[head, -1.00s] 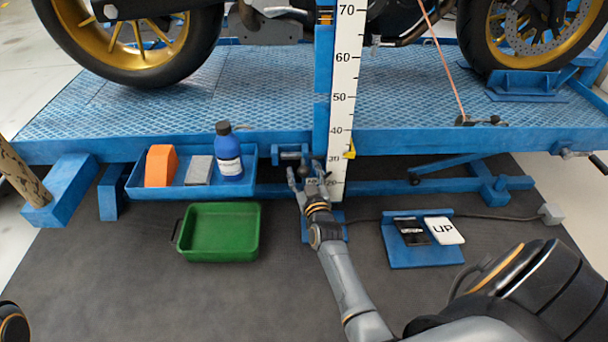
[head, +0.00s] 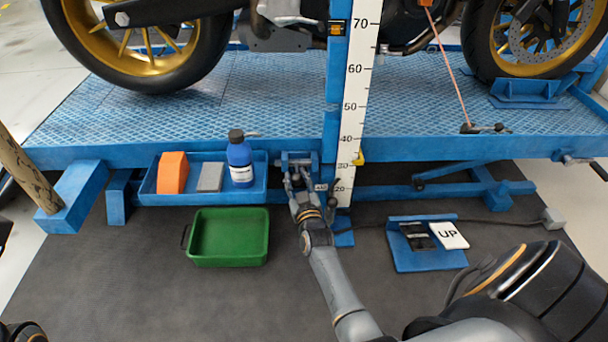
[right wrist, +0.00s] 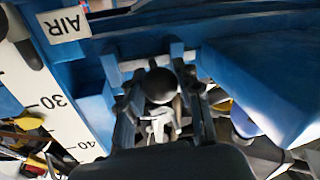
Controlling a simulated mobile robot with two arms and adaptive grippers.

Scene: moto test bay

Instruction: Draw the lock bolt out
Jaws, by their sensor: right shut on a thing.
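My right gripper (head: 299,183) is at the blue bracket (head: 297,157) on the front edge of the lift platform, just left of the height scale. In the right wrist view the gripper (right wrist: 160,100) has its fingers on both sides of a round black knob (right wrist: 160,84), which looks like the end of the lock bolt, and is shut on it. The knob sits in front of the blue bracket frame (right wrist: 140,62). In the head view my gripper covers the bolt.
A blue tray (head: 150,190) with an orange block, a grey block and a blue bottle (head: 240,160) hangs left of the gripper. A green bin (head: 228,262) stands below it. The height scale (head: 352,120) is close on the right. A pedal plate with an UP pad (head: 448,234) lies further right.

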